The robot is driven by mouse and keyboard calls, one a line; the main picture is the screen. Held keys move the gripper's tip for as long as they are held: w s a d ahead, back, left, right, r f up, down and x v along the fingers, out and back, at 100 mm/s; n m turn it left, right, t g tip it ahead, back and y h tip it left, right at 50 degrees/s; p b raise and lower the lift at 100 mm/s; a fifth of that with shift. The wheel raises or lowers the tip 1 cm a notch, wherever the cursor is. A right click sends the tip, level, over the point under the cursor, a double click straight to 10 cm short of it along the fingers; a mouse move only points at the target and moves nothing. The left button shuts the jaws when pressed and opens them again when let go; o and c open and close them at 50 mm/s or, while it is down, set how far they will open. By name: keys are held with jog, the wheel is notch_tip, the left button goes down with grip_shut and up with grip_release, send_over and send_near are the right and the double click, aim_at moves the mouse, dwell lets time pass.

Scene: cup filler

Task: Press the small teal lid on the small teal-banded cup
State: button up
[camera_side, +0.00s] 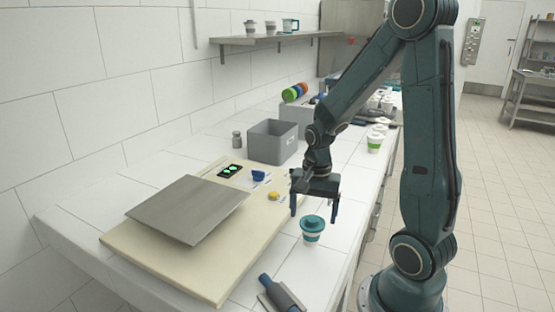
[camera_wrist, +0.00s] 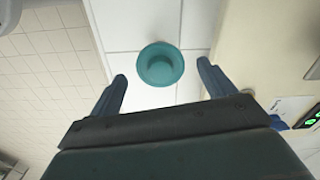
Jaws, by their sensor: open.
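The small cup (camera_side: 311,239), white with a teal band, stands upright on the white tiled counter in the side view. The teal lid (camera_side: 313,221) lies on top of its rim; I cannot tell whether it is pressed down fully. In the wrist view the lid (camera_wrist: 160,64) shows from above as a round teal disc and hides the cup. My gripper (camera_side: 314,216) is open and empty, fingers pointing down, close to the cup. In the wrist view the lid lies between and slightly beyond the fingertips of my gripper (camera_wrist: 162,72), apart from both.
A cream board (camera_side: 119,240) with a tilted steel plate (camera_side: 188,209) lies left of the cup. A yellow button (camera_side: 273,196) and a blue piece (camera_side: 258,176) are on it. A grey bin (camera_side: 272,142) stands behind. A dark blue tool (camera_side: 281,293) lies in front.

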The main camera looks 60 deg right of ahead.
notch_tip(320, 180, up, 12)
dwell(0.6)
jog(key=shift+s, duration=0.1)
jog(key=s+a+r+n+t, duration=0.2)
jog(key=s+a+n, duration=0.1)
jog(key=a+n, duration=0.4)
jog(key=s+a+r+n+t, duration=0.3)
jog(key=a+n, duration=0.3)
jog(key=n, duration=0.2)
jog(key=shift+s+a+r+n, duration=0.15)
jog(key=shift+a+n, duration=0.2)
jog(key=shift+n, duration=0.05)
